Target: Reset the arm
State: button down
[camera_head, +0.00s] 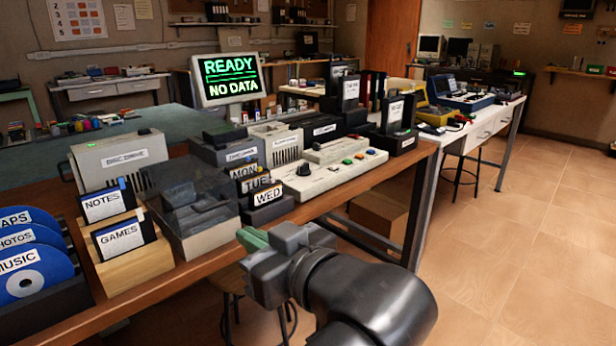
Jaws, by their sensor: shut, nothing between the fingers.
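My arm reaches in from the lower right in the head view, black at the near link and grey toward the end. My gripper (252,240) is at its far end, with a green fingertip showing. It is shut with nothing in it. It hangs just in front of the wooden table's (190,278) front edge, to the right of a grey box with a clear dark cover (192,200). The gap between gripper and table edge is hard to judge.
The table holds a monitor (230,80) reading "READY NO DATA", a control panel (330,168) with buttons, NOTES (104,204) and GAMES (122,240) disks, and blue discs (22,272). A stool (238,284) stands below. The tiled floor (530,220) at right is open.

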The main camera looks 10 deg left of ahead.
jog(key=shift+w+a+r, duration=0.1)
jog(key=b, duration=0.2)
send_near(204, 198)
notch_tip(204, 198, up, 2)
jog(key=w+a, duration=0.2)
jog(key=a, duration=0.1)
jog(key=shift+w+a+f+b, duration=0.2)
jog(key=shift+f+b, duration=0.1)
jog(key=shift+f, duration=0.1)
jog(key=shift+w+a+f+b, duration=0.2)
jog(key=shift+f+b, duration=0.1)
jog(key=shift+f, duration=0.4)
jog(key=shift+f, duration=0.1)
